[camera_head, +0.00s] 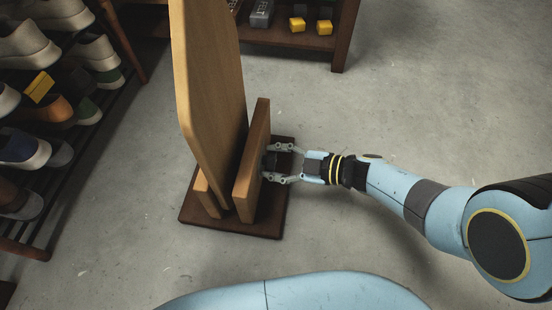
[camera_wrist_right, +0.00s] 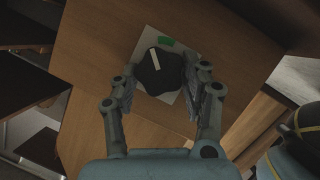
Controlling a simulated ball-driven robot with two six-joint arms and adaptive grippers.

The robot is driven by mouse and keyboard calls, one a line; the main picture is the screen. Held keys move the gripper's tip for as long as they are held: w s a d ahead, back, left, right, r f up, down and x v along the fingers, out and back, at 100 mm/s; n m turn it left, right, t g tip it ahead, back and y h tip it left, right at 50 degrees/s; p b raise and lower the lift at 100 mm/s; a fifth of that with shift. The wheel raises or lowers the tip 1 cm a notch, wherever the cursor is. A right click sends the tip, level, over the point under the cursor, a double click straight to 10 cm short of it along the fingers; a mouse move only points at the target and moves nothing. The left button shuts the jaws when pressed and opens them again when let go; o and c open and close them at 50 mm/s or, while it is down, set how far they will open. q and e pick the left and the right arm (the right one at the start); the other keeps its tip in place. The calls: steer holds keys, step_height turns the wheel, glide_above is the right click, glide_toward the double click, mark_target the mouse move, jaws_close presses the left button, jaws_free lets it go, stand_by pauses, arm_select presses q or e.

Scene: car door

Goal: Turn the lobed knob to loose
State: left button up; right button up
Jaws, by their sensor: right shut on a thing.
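The lobed knob (camera_wrist_right: 160,76) is black with a pale pointer stripe. In the wrist view it sits on a light square plate (camera_wrist_right: 146,40) on a wooden panel. In the head view the knob is a dark shape on the right face of the upright wooden board (camera_head: 252,150), mostly hidden. My right gripper (camera_head: 279,164) reaches it from the right and is shut on it, one finger on each side, also in the wrist view (camera_wrist_right: 160,92). My left gripper is not in view.
The board and a taller wooden panel (camera_head: 208,85) stand on a dark base (camera_head: 215,224) on the grey floor. A shoe rack (camera_head: 60,165) stands at left, and a low shelf with yellow blocks (camera_head: 298,24) at the back. The floor at right is clear.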

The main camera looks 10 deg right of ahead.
steer(key=shift+s+f+n, duration=0.1)
steer(key=shift+n, duration=0.3)
steer(key=o, duration=1.2)
steer(key=shift+c, duration=0.2)
steer(key=v, duration=1.2)
